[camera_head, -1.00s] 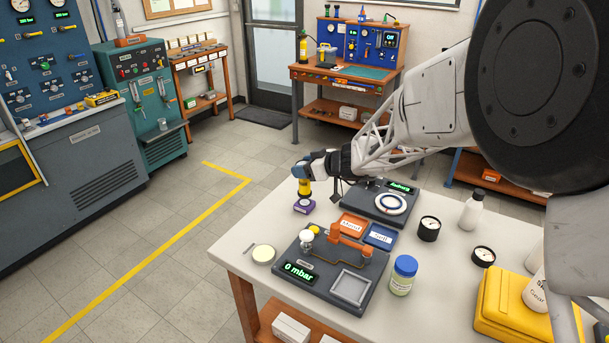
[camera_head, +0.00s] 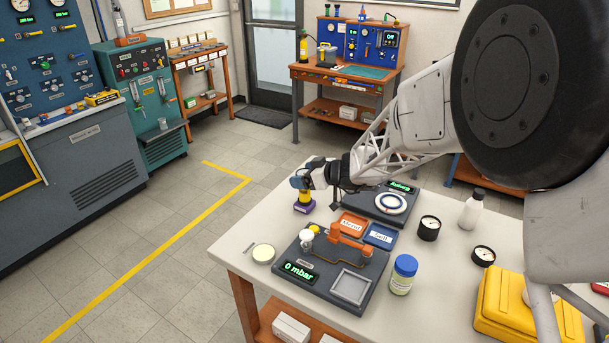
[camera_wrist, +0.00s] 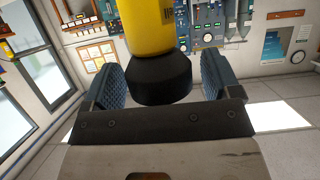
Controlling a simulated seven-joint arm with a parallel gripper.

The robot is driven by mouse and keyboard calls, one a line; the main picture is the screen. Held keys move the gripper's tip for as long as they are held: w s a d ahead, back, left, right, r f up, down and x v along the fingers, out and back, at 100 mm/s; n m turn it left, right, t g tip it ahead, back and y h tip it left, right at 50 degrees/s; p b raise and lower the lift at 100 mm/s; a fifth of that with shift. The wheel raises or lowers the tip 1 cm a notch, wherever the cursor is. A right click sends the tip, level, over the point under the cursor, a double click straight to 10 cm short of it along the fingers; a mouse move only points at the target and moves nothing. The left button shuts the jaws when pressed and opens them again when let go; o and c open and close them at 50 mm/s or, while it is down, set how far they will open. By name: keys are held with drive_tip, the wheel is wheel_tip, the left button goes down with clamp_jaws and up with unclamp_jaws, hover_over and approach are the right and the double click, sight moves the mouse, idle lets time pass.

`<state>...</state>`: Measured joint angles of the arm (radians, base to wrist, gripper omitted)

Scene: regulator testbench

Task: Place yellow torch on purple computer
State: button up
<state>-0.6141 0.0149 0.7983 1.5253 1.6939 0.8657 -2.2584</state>
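The yellow torch (camera_head: 304,197) stands upright at the far left corner of the bench, directly above the small purple computer (camera_head: 303,208), and seems to rest on it. My gripper (camera_head: 299,182) is at the torch's upper part, reaching in from the right and hiding its top. In the wrist view, the torch's yellow body (camera_wrist: 152,28) and black end (camera_wrist: 158,80) are between my two blue finger pads. Gaps show between the yellow body and both pads, so my gripper looks open around the torch. Contact between the torch and the computer is too small to confirm.
A grey device with a round white plate (camera_head: 390,204) lies right of the computer. Red (camera_head: 353,223) and blue (camera_head: 380,237) trays and a pressure testbench (camera_head: 300,271) stand nearer. A blue-lidded jar (camera_head: 403,275) and a yellow case (camera_head: 505,300) are further right.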

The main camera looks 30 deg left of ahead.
drive_tip(key=shift+r, duration=0.15)
drive_tip(key=shift+d, duration=0.15)
drive_tip(key=v, duration=1.1)
drive_tip(key=shift+d+r, duration=0.15)
drive_tip(key=shift+d, duration=0.2)
idle(0.6)
drive_tip(key=shift+d, duration=0.1)
